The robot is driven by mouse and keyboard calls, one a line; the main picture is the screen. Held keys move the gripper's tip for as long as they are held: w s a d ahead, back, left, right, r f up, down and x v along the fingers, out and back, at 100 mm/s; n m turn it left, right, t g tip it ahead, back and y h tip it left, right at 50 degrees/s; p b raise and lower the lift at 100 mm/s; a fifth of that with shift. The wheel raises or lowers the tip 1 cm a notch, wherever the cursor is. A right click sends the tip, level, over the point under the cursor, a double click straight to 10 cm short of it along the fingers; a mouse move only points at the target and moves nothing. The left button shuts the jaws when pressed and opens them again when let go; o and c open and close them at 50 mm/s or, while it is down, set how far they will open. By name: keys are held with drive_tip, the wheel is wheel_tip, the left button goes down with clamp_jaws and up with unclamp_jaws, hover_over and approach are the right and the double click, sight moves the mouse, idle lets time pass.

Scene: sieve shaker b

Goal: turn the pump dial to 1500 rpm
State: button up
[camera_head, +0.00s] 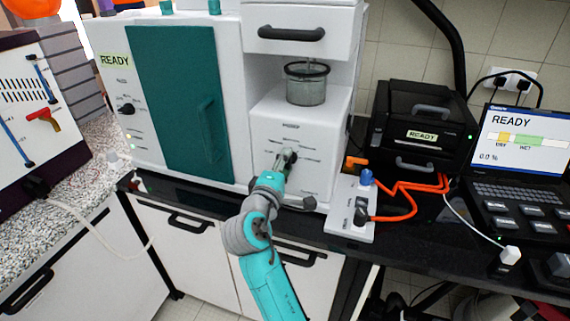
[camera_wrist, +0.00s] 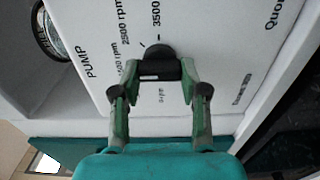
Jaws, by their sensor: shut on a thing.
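My gripper (camera_wrist: 160,70) is shut on the dial, a finger on each side. In the head view my gripper (camera_head: 287,158) reaches the white machine's lower front panel, and it hides most of the dial there. I cannot tell which mark the dial points to.
A glass vessel (camera_head: 306,86) stands in the recess above the panel. A teal door (camera_head: 175,110) is at left. A small box with a blue knob and orange cable (camera_head: 412,187), a black READY unit (camera_head: 420,128) and a laptop (camera_head: 525,140) stand at right.

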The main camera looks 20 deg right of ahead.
idle(0.4)
drive_tip(key=o, duration=1.1)
drive_tip(key=shift+o, duration=0.2)
drive_tip(key=v, duration=1.2)
drive_tip(key=shift+f, duration=0.15)
